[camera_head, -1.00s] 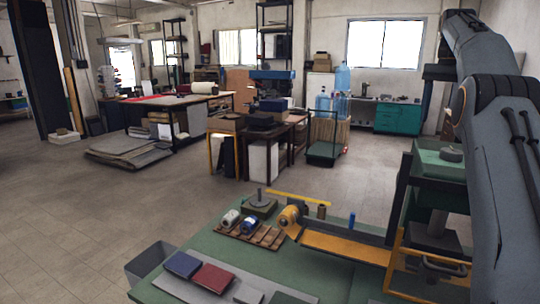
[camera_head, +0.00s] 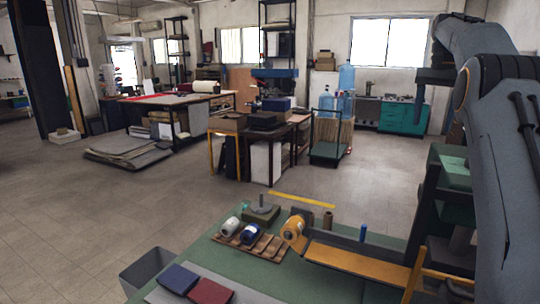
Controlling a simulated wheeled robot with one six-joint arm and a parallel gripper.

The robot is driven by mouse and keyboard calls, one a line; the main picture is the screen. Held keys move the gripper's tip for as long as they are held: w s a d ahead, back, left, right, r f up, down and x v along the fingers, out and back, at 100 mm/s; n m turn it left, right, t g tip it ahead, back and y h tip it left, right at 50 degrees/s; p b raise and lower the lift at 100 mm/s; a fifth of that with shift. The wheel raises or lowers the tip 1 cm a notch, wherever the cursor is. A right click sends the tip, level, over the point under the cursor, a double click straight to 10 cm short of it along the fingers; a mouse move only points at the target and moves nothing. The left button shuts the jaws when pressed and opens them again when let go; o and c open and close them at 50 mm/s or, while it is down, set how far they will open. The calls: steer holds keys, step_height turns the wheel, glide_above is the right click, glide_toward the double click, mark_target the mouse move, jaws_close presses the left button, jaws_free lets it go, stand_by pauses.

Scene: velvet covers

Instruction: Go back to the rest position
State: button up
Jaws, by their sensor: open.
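My gripper (camera_head: 420,108) is seen small beyond the forearm, at the upper right, pointing down. One dark finger shows clearly, and the rest is hidden by the arm. It is open, and nothing is seen in it. It hangs high, clear of the green worktable (camera_head: 335,285) below.
The worktable holds spools on a wooden rack (camera_head: 262,243), a yellow-orange roll (camera_head: 293,229), a blue book (camera_head: 178,279) and a red book (camera_head: 210,291). A green shelved frame (camera_head: 452,165) stands close to my arm. Open floor (camera_head: 110,215) lies left.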

steer(key=a+f+n+b, duration=0.3)
steer(key=a+f, duration=0.7)
steer(key=s+a+f+n+b, duration=0.2)
steer(key=s+a+f+n, duration=0.1)
steer(key=s+a+f, duration=0.5)
steer(key=s+a+f+n+t+b, duration=0.1)
steer(key=s+a+f+n+b, duration=0.1)
steer(key=s+a+f, duration=0.6)
step_height(320, 180, down, 6)
steer(key=s+b, duration=0.1)
steer(key=s, duration=0.1)
steer(key=shift+s+a+r+n+b, duration=0.15)
steer(key=shift+s+a+n+b, duration=0.15)
steer(key=shift+s+n, duration=0.1)
steer(key=s+a+f, duration=0.1)
steer(key=s+f, duration=0.1)
steer(key=s, duration=0.2)
steer(key=s+a+f+n+b, duration=0.1)
steer(key=s+f, duration=0.2)
steer(key=s, duration=0.1)
steer(key=s+a+f+n, duration=0.1)
steer(key=s+f, duration=0.2)
steer(key=s, duration=0.2)
steer(key=shift+s+a+b, duration=0.1)
steer(key=shift+a+b, duration=0.05)
steer(key=shift+b, duration=0.25)
steer(key=shift+c, duration=0.5)
